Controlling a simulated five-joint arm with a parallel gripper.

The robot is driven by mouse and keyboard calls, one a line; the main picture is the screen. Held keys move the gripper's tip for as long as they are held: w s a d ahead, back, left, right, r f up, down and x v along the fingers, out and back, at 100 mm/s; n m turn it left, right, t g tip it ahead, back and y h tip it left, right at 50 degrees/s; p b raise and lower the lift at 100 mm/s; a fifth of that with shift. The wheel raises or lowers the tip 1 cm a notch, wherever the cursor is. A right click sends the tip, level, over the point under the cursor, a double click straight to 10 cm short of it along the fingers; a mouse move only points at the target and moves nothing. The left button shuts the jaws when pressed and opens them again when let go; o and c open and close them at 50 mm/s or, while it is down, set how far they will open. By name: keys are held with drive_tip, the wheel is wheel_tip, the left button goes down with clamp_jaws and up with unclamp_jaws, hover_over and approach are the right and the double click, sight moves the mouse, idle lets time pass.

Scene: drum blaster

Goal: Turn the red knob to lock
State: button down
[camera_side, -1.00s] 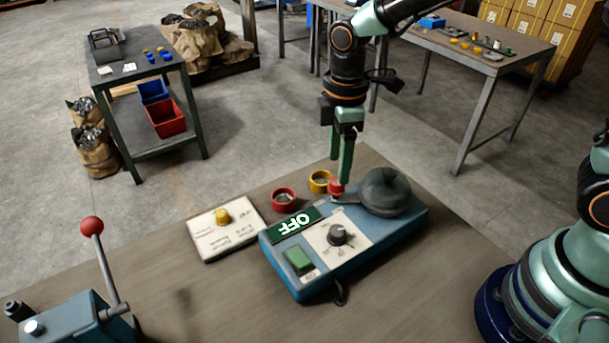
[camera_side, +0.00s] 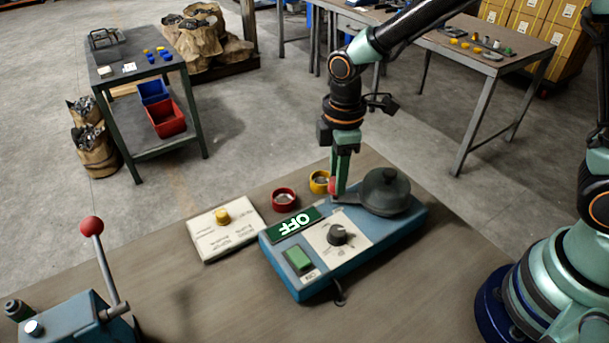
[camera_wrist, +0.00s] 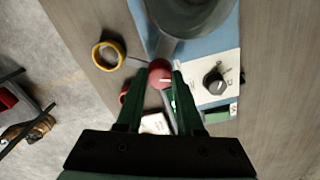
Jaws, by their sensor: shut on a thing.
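The red knob (camera_side: 333,186) sits at the end of a short dark arm that sticks out from the grey round drum (camera_side: 384,190) on the blue control box (camera_side: 395,226). In the wrist view the red knob (camera_wrist: 160,75) lies between the tips of my gripper's green fingers. My gripper (camera_side: 341,180) points down at the knob and is shut on it. In the wrist view my gripper (camera_wrist: 158,85) has one finger on each side of it. The sign on the box (camera_side: 295,224) reads OFF.
A black dial (camera_side: 337,235) and a green button (camera_side: 298,260) are on the box. A red ring (camera_side: 284,199) and a yellow ring (camera_side: 319,181) lie behind it. A white panel (camera_side: 225,236) with a yellow button is left. A red-topped lever (camera_side: 92,226) stands front left.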

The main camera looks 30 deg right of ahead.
drive_tip(key=shift+m, duration=0.3)
drive_tip(key=m, duration=0.3)
drive_tip(key=shift+m, duration=0.4)
drive_tip(key=m, duration=0.9)
drive_tip(key=shift+w, duration=0.1)
drive_tip(key=shift+m, duration=2.2)
